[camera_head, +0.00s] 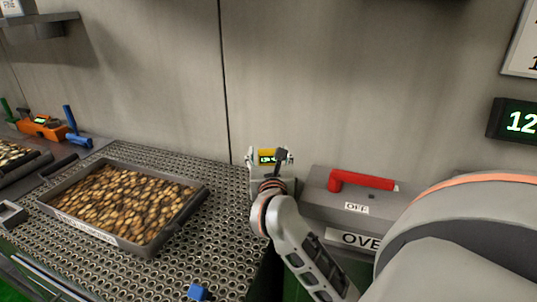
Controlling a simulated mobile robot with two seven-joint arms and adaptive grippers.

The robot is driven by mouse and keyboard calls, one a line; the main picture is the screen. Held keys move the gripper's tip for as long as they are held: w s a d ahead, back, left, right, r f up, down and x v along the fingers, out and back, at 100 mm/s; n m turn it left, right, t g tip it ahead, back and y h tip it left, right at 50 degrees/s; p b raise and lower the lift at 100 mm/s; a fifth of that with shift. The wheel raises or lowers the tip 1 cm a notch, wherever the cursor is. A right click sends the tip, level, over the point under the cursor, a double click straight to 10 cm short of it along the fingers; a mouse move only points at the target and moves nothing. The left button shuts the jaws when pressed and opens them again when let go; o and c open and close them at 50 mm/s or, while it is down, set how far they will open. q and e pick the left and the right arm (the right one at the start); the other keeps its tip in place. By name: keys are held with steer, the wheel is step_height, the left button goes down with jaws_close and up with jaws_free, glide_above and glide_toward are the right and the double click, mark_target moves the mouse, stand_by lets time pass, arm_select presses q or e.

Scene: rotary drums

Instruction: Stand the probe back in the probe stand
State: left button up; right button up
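My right gripper (269,161) reaches up past the right end of the perforated bench, near the wall. A small yellow unit with a lit green display (266,157) shows between its fingers. I cannot tell whether the fingers press on it or whether this is the probe. A dark piece covers part of its right side. I cannot make out the probe stand for certain. My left gripper is not in view.
A grey tray (193,206) of brown pieces lies on the perforated bench (215,240). A blue block (198,292) is at the front. An orange device (42,127) stands far left. A grey box with a red lever (362,180) is right of the gripper.

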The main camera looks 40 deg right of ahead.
steer(key=shift+r, duration=0.2)
steer(key=shift+s+a, duration=0.1)
steer(key=shift+a, duration=0.05)
steer(key=v, duration=1.1)
steer(key=shift+s+a+p, duration=0.2)
steer(key=shift+s+p, duration=0.1)
steer(key=shift+p, duration=0.15)
